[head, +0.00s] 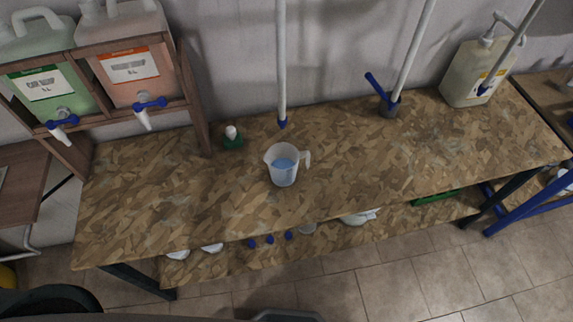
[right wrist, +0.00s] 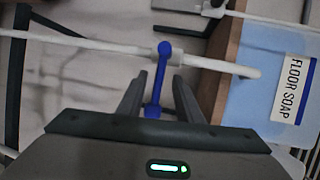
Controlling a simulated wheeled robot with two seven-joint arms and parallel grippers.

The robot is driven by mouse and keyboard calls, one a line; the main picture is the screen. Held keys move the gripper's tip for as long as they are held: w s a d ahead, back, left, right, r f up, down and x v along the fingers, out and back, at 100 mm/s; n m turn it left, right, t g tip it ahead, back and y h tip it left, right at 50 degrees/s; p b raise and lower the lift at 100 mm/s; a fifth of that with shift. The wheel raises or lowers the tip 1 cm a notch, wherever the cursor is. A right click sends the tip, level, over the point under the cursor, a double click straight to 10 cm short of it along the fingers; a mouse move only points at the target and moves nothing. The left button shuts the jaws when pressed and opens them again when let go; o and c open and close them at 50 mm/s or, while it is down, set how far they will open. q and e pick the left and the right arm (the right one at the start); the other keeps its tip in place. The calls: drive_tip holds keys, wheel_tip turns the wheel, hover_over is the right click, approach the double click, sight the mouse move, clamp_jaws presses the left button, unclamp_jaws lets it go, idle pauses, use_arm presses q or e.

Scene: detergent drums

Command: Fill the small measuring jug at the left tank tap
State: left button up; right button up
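A small clear measuring jug (head: 283,175) stands upright on the wooden workbench in the head view, with some bluish liquid inside and its handle to the right. Left of it a rack holds a green tank (head: 38,62) and an orange tank (head: 128,52), each with a white tap with a blue lever; the green tank's tap (head: 62,130) is at the far left. In the right wrist view my right gripper (right wrist: 160,90) is open, its fingers on either side of a blue tap lever (right wrist: 163,75), with gaps visible. My left gripper is not in view.
A blue tank labelled FLOOR SOAP (right wrist: 262,85) is beside the right gripper. The bench front is clear.

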drive_tip(key=shift+r, duration=0.15)
idle(0.3)
drive_tip(key=o, duration=0.4)
drive_tip(key=shift+s, duration=0.15)
drive_tip(key=shift+b+v, duration=0.35)
drive_tip(key=shift+v, duration=1.85)
drive_tip(key=shift+r, duration=0.15)
